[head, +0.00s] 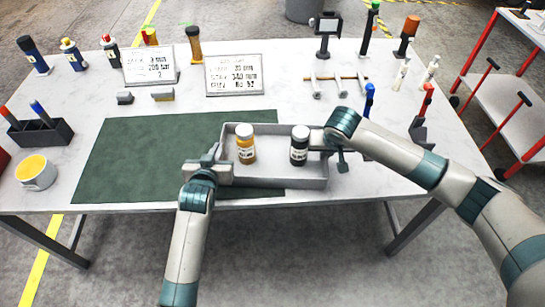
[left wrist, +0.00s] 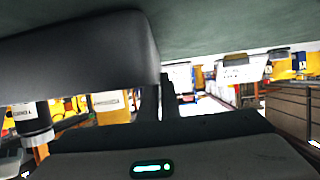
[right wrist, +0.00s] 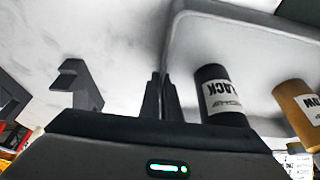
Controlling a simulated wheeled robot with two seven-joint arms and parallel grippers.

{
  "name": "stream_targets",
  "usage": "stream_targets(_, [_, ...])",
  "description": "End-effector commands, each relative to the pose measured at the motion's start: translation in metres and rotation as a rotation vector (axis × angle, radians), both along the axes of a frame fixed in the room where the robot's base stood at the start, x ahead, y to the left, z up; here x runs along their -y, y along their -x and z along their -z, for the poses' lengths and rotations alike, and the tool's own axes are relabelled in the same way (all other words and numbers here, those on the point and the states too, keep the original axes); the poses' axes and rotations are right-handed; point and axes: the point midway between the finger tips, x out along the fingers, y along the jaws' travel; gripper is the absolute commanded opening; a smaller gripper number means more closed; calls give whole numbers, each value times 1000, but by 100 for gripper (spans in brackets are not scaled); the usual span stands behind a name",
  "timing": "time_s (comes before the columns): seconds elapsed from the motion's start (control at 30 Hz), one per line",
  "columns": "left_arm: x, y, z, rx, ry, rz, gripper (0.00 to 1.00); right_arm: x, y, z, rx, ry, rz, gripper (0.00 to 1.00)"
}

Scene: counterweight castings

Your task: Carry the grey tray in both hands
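The grey tray (head: 310,183) is at the front middle of the table, partly over the green mat (head: 130,150). It looks level; I cannot tell whether it touches the table. The fingertips are partly hidden.
Two sign plates (head: 235,75), bottles and small tools stand along the back. A dark holder (head: 40,132) and a white cup with yellow contents (head: 36,172) are at the left. A red-framed cart (head: 510,100) stands at the right. The mat's left part is bare.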

Motion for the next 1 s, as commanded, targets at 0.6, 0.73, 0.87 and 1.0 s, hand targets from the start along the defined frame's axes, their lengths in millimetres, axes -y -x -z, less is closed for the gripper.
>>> stream_targets(0.6, [0, -1, -38, 3, 0, -1, 0, 0, -1, -38, 4, 0, 1, 0])
stream_targets(0.73, [0, -1, -45, 3, 0, -1, 0, 0, -1, -45, 4, 0, 1, 0])
stream_targets(0.87, [0, -1, -49, 3, 0, -1, 0, 0, -1, -49, 4, 0, 1, 0])
stream_targets(1.0, [0, -1, -51, 3, 0, -1, 0, 0, -1, -51, 4, 0, 1, 0])
